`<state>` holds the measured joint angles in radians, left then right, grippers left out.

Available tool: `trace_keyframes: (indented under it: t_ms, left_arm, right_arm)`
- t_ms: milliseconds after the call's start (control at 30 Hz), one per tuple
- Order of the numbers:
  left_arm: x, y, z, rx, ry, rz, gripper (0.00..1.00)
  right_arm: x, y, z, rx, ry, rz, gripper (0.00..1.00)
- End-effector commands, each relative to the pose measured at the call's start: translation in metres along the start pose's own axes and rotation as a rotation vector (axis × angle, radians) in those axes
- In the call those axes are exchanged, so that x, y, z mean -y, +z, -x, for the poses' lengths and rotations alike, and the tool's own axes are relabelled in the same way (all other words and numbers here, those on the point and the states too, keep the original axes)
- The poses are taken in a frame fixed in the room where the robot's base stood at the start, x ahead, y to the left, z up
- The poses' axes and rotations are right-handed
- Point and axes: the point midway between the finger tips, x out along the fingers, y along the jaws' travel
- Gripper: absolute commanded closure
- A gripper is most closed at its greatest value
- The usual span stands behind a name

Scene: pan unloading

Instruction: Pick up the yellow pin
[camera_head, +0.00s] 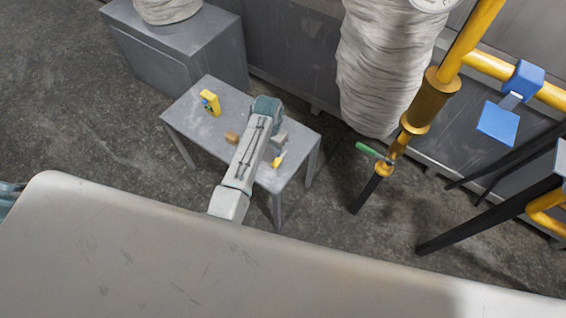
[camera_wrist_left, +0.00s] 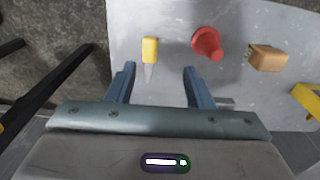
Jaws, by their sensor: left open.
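The yellow pin (camera_head: 277,162) lies on the small grey table near its front right edge. In the left wrist view the yellow pin (camera_wrist_left: 150,48) has a yellow body and a thin grey tip that points towards my gripper. My left gripper (camera_head: 279,139) is over the table beside the pin, partly hidden by its own arm. In the left wrist view its two blue-grey fingers (camera_wrist_left: 160,84) are apart with nothing between them. The pin is ahead of the fingers, slightly left of their middle. My right gripper is not in view.
On the grey table (camera_head: 184,122) are a brown block (camera_head: 231,138) and a yellow tool (camera_head: 210,102). A red cone-shaped piece (camera_wrist_left: 208,43) stands right of the pin in the wrist view. A yellow pipe with a green handle (camera_head: 368,150) is right of the table.

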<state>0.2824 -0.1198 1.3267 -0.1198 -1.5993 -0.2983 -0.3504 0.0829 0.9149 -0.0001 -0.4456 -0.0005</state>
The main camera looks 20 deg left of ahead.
Motion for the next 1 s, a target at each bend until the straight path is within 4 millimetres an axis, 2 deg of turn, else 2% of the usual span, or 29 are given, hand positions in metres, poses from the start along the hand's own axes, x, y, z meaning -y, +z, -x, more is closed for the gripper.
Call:
trace_keyframes:
  t_ms: [67,167,400,667,900,1000]
  left_arm:
    - [-0.002,-0.011,0.012,0.004,0.005,-0.014,0.53]
    - [-0.003,-0.015,0.012,0.011,0.008,-0.022,0.53]
    - [-0.004,-0.015,-0.026,0.013,0.008,-0.022,0.53]
    - [-0.006,-0.015,-0.047,0.012,0.009,-0.022,0.53]
    - [-0.011,-0.016,-0.082,0.011,0.008,-0.022,0.53]
    - [-0.011,-0.016,-0.089,0.01,0.008,-0.021,0.53]
  right_arm:
    - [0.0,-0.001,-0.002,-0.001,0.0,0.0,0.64]
    - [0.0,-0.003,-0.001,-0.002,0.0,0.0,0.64]
    - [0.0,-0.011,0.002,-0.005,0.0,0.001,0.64]
    - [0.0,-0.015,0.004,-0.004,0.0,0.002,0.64]
    - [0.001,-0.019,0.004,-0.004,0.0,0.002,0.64]
    - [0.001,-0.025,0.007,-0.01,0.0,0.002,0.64]
